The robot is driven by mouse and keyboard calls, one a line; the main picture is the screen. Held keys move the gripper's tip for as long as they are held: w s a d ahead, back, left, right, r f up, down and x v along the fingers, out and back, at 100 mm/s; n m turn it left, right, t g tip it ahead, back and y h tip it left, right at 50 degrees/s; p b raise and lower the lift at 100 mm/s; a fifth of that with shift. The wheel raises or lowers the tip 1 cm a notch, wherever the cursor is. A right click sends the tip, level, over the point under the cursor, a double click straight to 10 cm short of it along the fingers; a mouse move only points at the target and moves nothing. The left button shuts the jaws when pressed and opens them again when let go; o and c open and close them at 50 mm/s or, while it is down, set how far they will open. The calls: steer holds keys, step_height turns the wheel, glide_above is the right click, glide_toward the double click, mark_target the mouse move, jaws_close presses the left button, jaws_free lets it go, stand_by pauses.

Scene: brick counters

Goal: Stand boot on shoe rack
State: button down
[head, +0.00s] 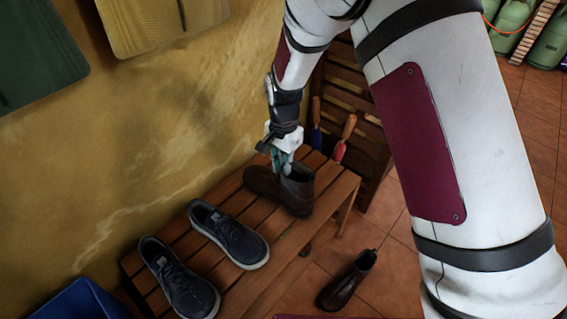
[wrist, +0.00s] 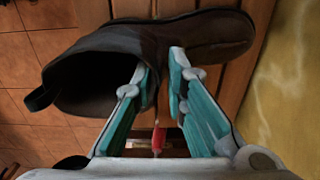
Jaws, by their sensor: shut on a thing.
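A dark brown ankle boot (head: 297,195) is at the far right end of the wooden slatted shoe rack (head: 178,222). It looks upright, toe to the left, shaft opening up. I cannot tell whether its sole fully touches the slats. My gripper (head: 281,166) comes down from above and is shut on the boot near the front of its shaft. In the wrist view, my gripper (wrist: 161,68) has its teal fingers on either side of the boot's upper, with the boot's opening (wrist: 75,85) to the left and toe (wrist: 222,35) to the right. A matching boot (head: 347,280) lies on the floor.
Two dark sneakers (head: 229,236) (head: 178,281) stand on the rack's nearer part. Red-handled (head: 344,137) and blue-handled tools are behind the rack, by a slatted wooden piece (head: 352,95). A yellow wall borders the left. A blue container (head: 85,301) sits lower left.

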steer(key=shift+f, duration=0.4)
steer(key=c, duration=1.5)
jaws_free()
step_height(320, 180, up, 12)
steer(key=shift+r, duration=0.1)
steer(key=s+d+r+n, duration=0.4)
steer(key=s+d+r, duration=1)
steer(key=s+r, duration=0.1)
steer(key=s+d+n, duration=0.2)
steer(key=s+d, duration=0.2)
steer(key=s, duration=0.7)
steer(key=s+d+n, duration=0.1)
steer(key=s+d, duration=0.3)
steer(key=s, duration=0.6)
steer(key=r+t+p, duration=0.1)
steer(key=r+p, duration=0.8)
steer(key=r, duration=0.1)
steer(key=r+t+p, duration=0.1)
steer(key=r+p, duration=0.8)
steer(key=r, duration=0.1)
steer(key=r+t+p, duration=0.2)
steer(key=r+p, duration=0.7)
steer(key=r, duration=0.1)
steer(key=shift+s+d+n+p, duration=0.25)
steer(key=shift+d+n+p, duration=0.05)
steer(key=shift+d, duration=0.05)
